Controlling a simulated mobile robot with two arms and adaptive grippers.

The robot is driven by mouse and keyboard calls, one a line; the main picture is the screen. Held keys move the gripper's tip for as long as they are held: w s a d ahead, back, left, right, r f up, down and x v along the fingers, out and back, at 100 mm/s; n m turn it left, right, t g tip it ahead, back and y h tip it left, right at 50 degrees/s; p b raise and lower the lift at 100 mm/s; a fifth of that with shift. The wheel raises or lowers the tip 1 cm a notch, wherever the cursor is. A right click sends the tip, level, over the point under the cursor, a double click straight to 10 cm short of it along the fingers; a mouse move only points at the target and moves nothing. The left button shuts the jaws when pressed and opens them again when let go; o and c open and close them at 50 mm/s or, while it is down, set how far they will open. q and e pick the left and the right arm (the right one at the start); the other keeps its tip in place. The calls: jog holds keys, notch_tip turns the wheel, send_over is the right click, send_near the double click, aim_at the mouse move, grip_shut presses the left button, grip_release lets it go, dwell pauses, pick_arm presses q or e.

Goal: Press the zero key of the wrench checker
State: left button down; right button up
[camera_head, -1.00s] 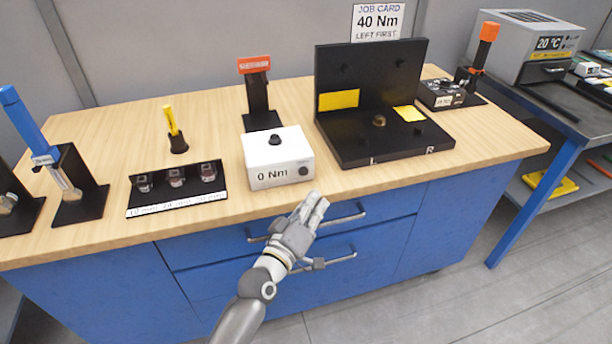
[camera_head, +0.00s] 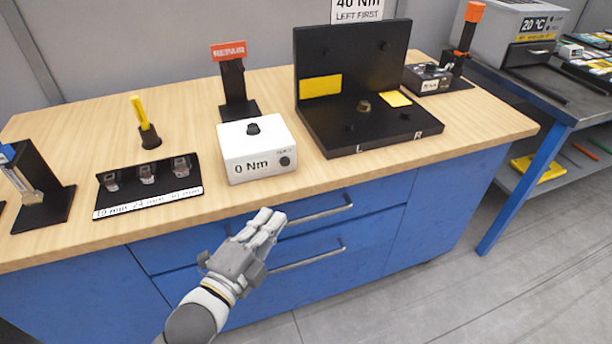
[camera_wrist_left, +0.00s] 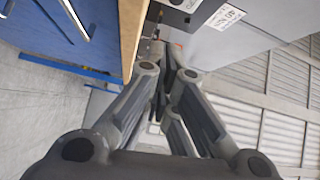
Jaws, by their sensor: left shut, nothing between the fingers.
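The wrench checker (camera_head: 247,167) is a white box on the bench near its front edge, with a black knob on top. Its front reads "0 Nm", and a round black key (camera_head: 285,161) sits at the right of that reading under small, unreadable lettering. My left gripper (camera_head: 268,220) is shut and empty, in front of the bench and just below the checker, apart from it. In the left wrist view, my fingers (camera_wrist_left: 163,60) point toward the bench edge, and a corner of a white box with a dark round part shows at the top. My right gripper is not in view.
A black fixture (camera_head: 375,130) marked L and R stands right of the checker. A socket tray (camera_head: 148,186) lies to its left, and a stand with a red sign (camera_head: 230,52) is behind it. Drawer handles (camera_head: 318,213) stick out from the blue front near my gripper.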

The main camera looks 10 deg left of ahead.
aim_at(288, 188)
pick_arm(q)
jog(key=shift+s+r+m, duration=0.2)
jog(key=shift+r+m, duration=0.1)
jog(key=shift+m, duration=0.5)
jog(key=shift+w, duration=0.1)
jog(key=p+x, duration=0.1)
jog(key=x, duration=0.9)
jog(key=w+a, duration=0.2)
jog(key=w, duration=0.1)
jog(key=shift+w+a+p, duration=0.1)
jog(key=shift+p, duration=0.2)
